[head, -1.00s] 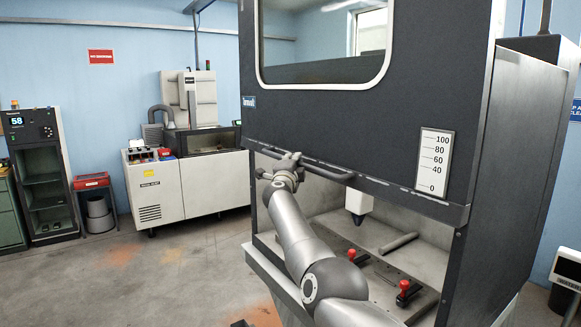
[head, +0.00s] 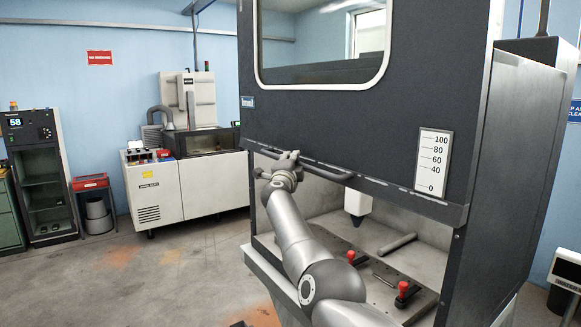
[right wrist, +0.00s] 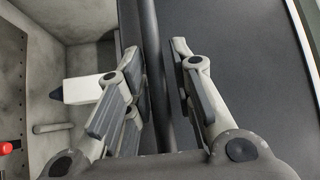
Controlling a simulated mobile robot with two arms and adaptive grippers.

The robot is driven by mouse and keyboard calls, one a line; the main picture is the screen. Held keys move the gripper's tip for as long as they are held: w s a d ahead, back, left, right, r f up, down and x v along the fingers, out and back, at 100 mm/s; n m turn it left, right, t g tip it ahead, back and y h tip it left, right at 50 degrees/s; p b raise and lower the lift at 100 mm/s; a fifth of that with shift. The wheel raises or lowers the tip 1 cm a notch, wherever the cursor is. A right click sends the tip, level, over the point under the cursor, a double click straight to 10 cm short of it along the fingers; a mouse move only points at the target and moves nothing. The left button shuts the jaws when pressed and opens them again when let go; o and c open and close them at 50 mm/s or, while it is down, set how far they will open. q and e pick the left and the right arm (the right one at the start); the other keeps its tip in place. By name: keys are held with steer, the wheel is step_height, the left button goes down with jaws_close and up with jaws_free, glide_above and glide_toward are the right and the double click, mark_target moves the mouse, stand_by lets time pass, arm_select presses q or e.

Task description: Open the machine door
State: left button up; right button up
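The machine door (head: 330,110) is a dark panel with a window. A dark bar handle (head: 325,172) runs along its lower edge. Below that edge the machine's interior shows through a gap. My right gripper (head: 283,167) is at the left part of the handle. In the right wrist view, the handle (right wrist: 150,60) passes between the two fingers of my right gripper (right wrist: 165,85). The left finger is close beside the bar; a gap shows on the right finger's side. Whether either finger touches is unclear. My left gripper is out of view.
A white scale marked 0 to 100 (head: 434,161) is on the machine front. Inside, a white nozzle (head: 357,203) hangs over a bed with red-knobbed clamps (head: 405,288) and a grey cylinder (head: 398,243). A white machine (head: 185,190) stands farther left across open floor.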

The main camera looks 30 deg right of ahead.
steer(key=v, duration=0.7)
steer(key=shift+s, duration=0.2)
stand_by(0.4)
stand_by(0.4)
